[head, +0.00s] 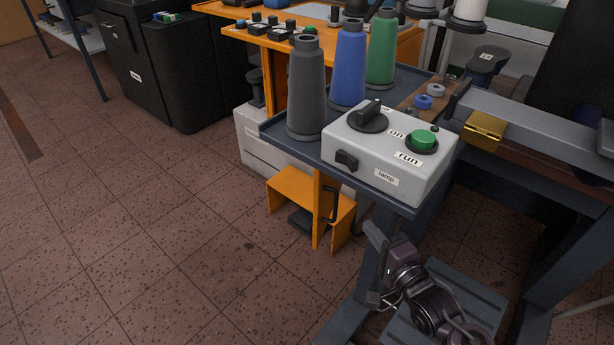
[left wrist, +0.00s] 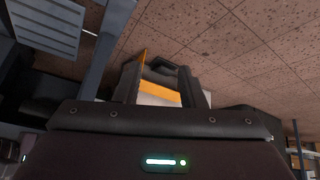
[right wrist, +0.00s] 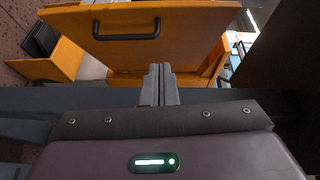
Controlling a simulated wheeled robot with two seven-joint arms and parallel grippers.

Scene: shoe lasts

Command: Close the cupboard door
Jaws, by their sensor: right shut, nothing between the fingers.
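The orange cupboard (head: 290,187) stands low under the dark blue bench. Its orange door (head: 318,215) stands open, seen nearly edge-on in the head view, with a dark bar handle (head: 332,205). In the right wrist view the door (right wrist: 190,45) faces me, with its handle (right wrist: 127,31) near the far edge. My right gripper (head: 374,231) is right of the door; its fingers (right wrist: 160,68) are together and empty, pointing at the door. My left gripper (left wrist: 165,72) shows in the left wrist view, fingers apart, with orange and white surfaces beyond.
A grey switch box (head: 390,150) and several thread cones, one blue (head: 348,65), stand on the bench above. A white drawer unit (head: 265,140) is behind the cupboard. A black cabinet (head: 160,70) stands at the back left. The tiled floor left of the cupboard is clear.

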